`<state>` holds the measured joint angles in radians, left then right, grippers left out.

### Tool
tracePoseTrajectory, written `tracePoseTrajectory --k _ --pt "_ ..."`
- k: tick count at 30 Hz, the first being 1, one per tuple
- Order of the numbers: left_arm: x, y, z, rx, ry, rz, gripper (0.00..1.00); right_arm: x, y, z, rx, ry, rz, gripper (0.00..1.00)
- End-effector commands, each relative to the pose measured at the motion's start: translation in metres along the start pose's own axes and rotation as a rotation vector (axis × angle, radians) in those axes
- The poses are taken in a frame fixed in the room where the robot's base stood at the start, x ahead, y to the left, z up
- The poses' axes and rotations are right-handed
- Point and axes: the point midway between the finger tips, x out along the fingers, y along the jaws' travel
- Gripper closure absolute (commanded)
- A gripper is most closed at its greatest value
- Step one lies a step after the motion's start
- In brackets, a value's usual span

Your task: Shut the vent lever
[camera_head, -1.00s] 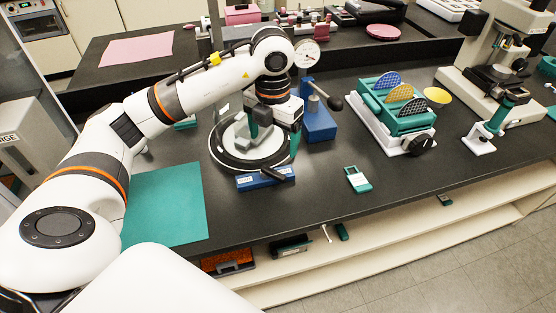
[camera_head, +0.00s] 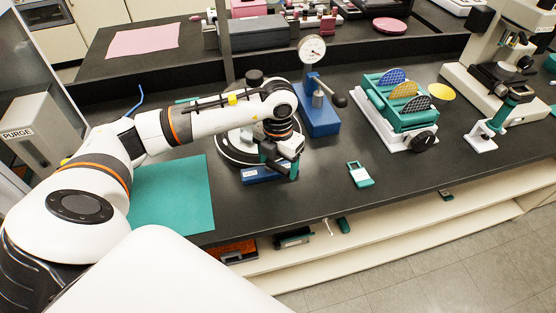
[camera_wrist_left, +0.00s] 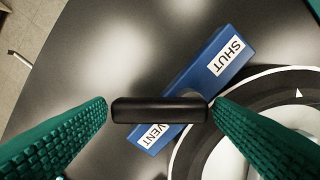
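The vent valve is a blue block (camera_head: 257,176) at the front of the round white-and-black stage (camera_head: 227,150). In the left wrist view the block (camera_wrist_left: 210,72) has a SHUT label at its upper right end and a VENT label at its lower left end. The black lever (camera_wrist_left: 160,110) lies across the block near the VENT label. My left gripper (camera_wrist_left: 160,108) is open, its green fingers at the lever's two ends; I cannot tell whether they touch. In the head view the left gripper (camera_head: 281,168) hides the lever and part of the block. My right gripper is out of view.
A blue stand with a dial gauge (camera_head: 313,50) is just behind my gripper. A green-and-white device (camera_head: 361,174) lies to the right. A rack with coloured discs (camera_head: 400,105) stands further right. A green mat (camera_head: 172,195) lies left. The counter's front edge is near.

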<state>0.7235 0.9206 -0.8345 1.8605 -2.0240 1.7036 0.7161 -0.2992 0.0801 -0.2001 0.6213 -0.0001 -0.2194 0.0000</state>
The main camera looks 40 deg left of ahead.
Motion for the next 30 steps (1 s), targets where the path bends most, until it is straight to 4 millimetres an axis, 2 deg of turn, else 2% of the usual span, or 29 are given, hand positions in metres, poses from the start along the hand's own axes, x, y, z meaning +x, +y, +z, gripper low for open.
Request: tracePoseTrajectory --k 1,6,17,30 --pt "0.0 0.0 0.0 0.0 0.0 0.0 0.33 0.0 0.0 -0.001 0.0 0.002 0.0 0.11" --pt "-0.001 0.0 0.0 0.0 0.0 0.0 0.59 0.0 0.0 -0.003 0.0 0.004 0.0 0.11" --pt "0.001 0.0 0.001 0.063 0.002 -0.001 0.59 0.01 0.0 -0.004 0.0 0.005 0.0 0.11" --pt "0.004 -0.003 0.009 0.413 0.006 -0.002 0.59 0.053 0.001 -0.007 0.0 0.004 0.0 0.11"
